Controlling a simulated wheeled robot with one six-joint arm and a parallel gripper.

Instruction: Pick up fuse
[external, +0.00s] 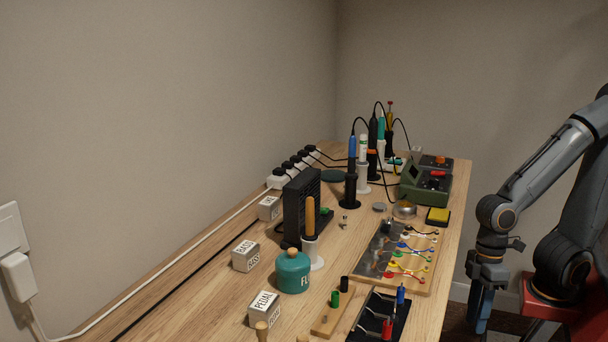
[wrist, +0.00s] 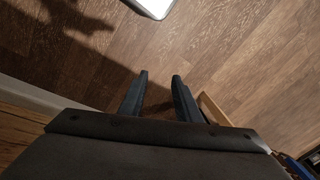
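My gripper (external: 481,318) hangs pointing down beyond the bench's right edge, well apart from the cylinder. In the wrist view my gripper (wrist: 159,78) has its two fingers apart with only floor between them. The fuse does not show in the wrist view.
A black fan-like box (external: 302,205), a teal canister (external: 292,272) and a wired board (external: 402,256) surround the cylinder. Soldering irons in holders (external: 350,190) and a green station (external: 425,186) stand farther back. Bare wood lies around the cylinder.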

